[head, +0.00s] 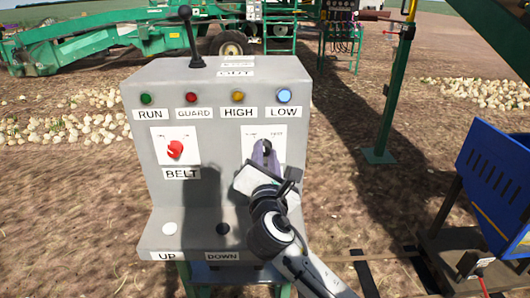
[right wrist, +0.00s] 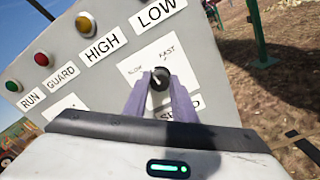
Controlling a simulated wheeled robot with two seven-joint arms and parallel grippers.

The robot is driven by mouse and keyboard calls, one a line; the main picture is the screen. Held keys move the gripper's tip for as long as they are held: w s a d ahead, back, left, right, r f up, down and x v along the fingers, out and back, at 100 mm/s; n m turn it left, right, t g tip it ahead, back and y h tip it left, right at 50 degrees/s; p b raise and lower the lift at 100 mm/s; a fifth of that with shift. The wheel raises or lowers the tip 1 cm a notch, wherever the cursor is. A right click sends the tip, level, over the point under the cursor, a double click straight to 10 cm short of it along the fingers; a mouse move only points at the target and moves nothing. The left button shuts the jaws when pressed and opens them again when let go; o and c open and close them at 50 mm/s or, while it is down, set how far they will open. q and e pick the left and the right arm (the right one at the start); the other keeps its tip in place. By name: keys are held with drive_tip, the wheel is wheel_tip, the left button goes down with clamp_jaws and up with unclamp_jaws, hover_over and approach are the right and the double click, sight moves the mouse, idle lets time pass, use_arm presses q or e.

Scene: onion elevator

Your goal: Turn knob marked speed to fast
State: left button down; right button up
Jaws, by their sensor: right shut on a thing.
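The speed knob (right wrist: 159,79) is a small black knob on a white plate (right wrist: 178,48) marked SLOW and FAST, with a partly hidden SPEED label below. A small pale mark shows on the knob, towards its upper left in the right wrist view; its exact setting is hard to tell. My right gripper (right wrist: 160,85) is shut on the knob, with one purple finger on each side. My left gripper is not in view.
The grey control box (head: 218,130) also bears a red BELT knob (head: 175,149), several coloured lamps, a black lever (head: 190,38) on top, and UP and DOWN buttons on its lower ledge. A green post (head: 392,100) and a blue bin (head: 497,170) stand to the right.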

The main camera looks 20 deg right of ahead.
drive_tip(key=m, duration=0.5)
drive_tip(key=shift+f+m+b, duration=0.15)
drive_tip(key=shift+m+b, duration=0.15)
drive_tip(key=m, duration=0.3)
drive_tip(key=shift+b, duration=0.4)
drive_tip(key=shift+m, duration=0.8)
drive_tip(key=o, duration=1)
drive_tip(key=shift+o, duration=0.2)
